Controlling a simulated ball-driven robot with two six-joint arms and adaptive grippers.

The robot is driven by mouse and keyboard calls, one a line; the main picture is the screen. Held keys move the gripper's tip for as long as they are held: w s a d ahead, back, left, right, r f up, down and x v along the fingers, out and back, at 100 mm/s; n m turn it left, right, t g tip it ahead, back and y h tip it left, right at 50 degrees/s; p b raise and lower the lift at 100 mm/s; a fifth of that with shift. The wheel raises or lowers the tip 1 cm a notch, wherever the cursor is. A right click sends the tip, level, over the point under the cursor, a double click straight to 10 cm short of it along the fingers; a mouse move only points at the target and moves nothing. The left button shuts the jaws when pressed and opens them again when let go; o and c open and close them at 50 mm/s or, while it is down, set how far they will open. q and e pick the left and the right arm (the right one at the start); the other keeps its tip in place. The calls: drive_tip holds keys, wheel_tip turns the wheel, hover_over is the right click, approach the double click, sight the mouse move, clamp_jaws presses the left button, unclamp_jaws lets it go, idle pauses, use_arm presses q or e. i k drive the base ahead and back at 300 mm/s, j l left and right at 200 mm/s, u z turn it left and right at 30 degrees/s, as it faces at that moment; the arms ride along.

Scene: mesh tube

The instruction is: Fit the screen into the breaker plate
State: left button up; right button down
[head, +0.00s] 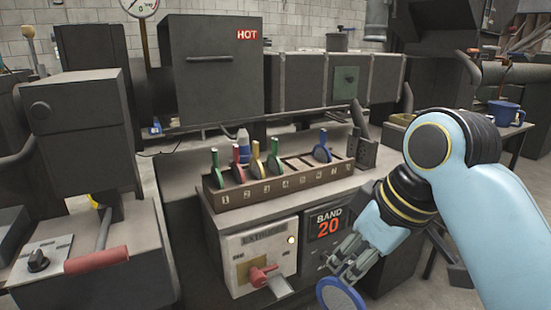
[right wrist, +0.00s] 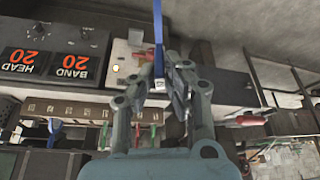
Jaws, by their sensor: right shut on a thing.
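The screen (head: 341,295) is a round disc with a blue rim and greyish mesh, low in the head view and partly cut off by the bottom edge. In the right wrist view the screen (right wrist: 158,28) shows nearly edge-on as a thin blue strip. My right gripper (head: 340,273) is shut on its upper end and holds it in front of the control cabinet; its fingers (right wrist: 166,78) also show in the wrist view. I cannot make out the breaker plate in either view. My left gripper is not in view.
A numbered wooden rack (head: 283,186) holds several coloured-handled pieces on the cabinet top. Below are a panel with a red lever (head: 262,275) and the BAND 20 display (head: 327,224). A dark box marked HOT (head: 210,85) stands behind. A red-handled lever (head: 97,261) is at left.

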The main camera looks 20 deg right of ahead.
sight(360, 161)
drive_tip(key=l+u, duration=0.1)
drive_tip(key=u, duration=2.3)
drive_tip(key=k+l+u, duration=0.15)
drive_tip(key=k+l, duration=0.3)
drive_tip(key=k+l+u, duration=0.2)
drive_tip(key=k+l, duration=0.25)
drive_tip(key=k+l+u, duration=0.15)
drive_tip(key=k+l, duration=0.15)
drive_tip(key=k, duration=0.35)
drive_tip(key=k+l, duration=0.3)
drive_tip(key=k, duration=0.2)
drive_tip(key=k+l, duration=0.3)
drive_tip(key=k, duration=0.2)
drive_tip(key=k+l, duration=0.3)
drive_tip(key=k, duration=0.25)
drive_tip(key=k+l, duration=0.3)
drive_tip(key=k, duration=0.2)
